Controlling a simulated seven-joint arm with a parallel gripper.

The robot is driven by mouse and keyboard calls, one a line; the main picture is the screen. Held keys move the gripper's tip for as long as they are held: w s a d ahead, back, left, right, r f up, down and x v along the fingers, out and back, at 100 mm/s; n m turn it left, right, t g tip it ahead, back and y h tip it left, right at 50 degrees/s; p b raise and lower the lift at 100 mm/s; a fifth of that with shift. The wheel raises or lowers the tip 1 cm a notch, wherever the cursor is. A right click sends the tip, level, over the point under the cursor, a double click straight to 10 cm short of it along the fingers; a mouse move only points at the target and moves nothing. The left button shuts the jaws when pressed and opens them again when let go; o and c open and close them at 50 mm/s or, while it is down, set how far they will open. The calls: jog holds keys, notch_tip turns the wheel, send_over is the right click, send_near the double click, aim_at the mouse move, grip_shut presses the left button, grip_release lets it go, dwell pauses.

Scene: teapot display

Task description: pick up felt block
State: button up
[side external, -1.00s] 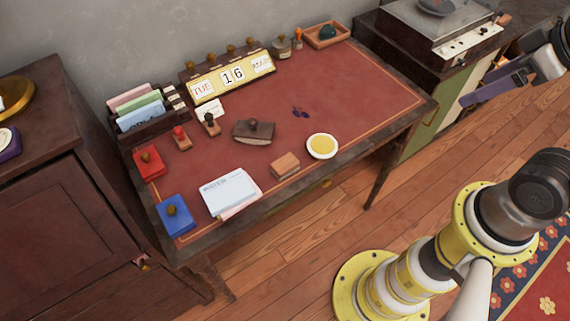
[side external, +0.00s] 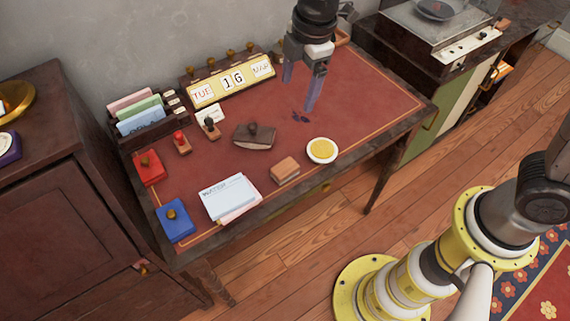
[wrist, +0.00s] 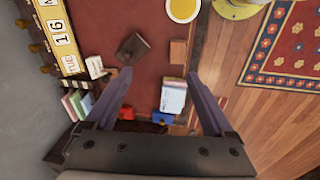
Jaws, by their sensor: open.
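A small tan-orange block (side external: 285,171), which seems to be the felt block, lies on the red desk top near its front edge, between the paper pad and the round yellow dish. In the wrist view the block (wrist: 178,52) shows beyond the fingertips, nearer the right one. My gripper (side external: 300,92) is open and empty, fingers pointing down, above the back-middle of the desk. It is behind the block and apart from it. In the wrist view the open gripper (wrist: 159,76) has nothing between its fingertips.
The yellow dish (side external: 322,150) sits right of the block, the paper pad (side external: 229,197) left. A dark rocker blotter (side external: 254,136) lies behind it. Stamps, a letter rack (side external: 142,117) and a calendar (side external: 231,82) fill the left and back. The right desk top is mostly clear.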

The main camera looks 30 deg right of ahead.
jog(key=s+a+f+n+g, duration=0.1)
jog(key=s+a+f+g, duration=0.1)
jog(key=a+f, duration=0.45)
send_over(285, 167)
jog(key=shift+h, duration=0.4)
jog(key=f, duration=0.8)
jog(key=shift+s+a+f, duration=0.2)
jog(key=shift+a+f, duration=0.05)
jog(key=shift+f, duration=0.05)
jog(key=shift+w+d+f, duration=0.1)
jog(key=shift+d+f, duration=0.05)
jog(key=shift+f, duration=1.5)
jog(key=shift+w+d+f, duration=0.1)
jog(key=shift+f, duration=1.5)
grip_shut()
